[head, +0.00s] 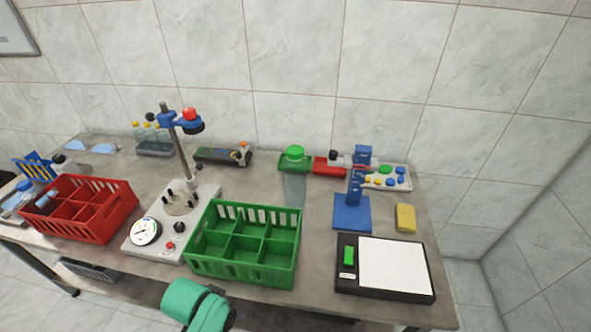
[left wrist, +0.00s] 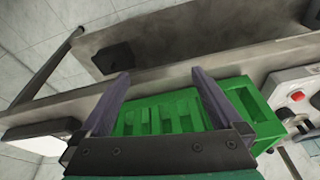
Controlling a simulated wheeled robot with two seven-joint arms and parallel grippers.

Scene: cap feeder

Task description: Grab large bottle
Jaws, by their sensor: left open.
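The large bottle (head: 295,188) appears to be the clear one with a green cap (head: 295,153). It stands upright behind the green crate at the middle of the table. I do not make it out in the left wrist view. My left gripper (left wrist: 160,73) is open in the left wrist view, with nothing between its fingers. The green crate (left wrist: 240,82) lies beyond and below the fingers. In the head view only a teal part of my arm shows at the bottom, in front of the table. My right gripper is not in view.
The green crate (head: 240,275) has empty compartments. Left of it stand a capping station (head: 140,250) with a post and a red crate (head: 75,236). Right are a blue stand (head: 352,213), a yellow sponge (head: 405,217) and a black-framed scale (head: 385,294). Small yellow-capped bottles (head: 155,142) stand at the back.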

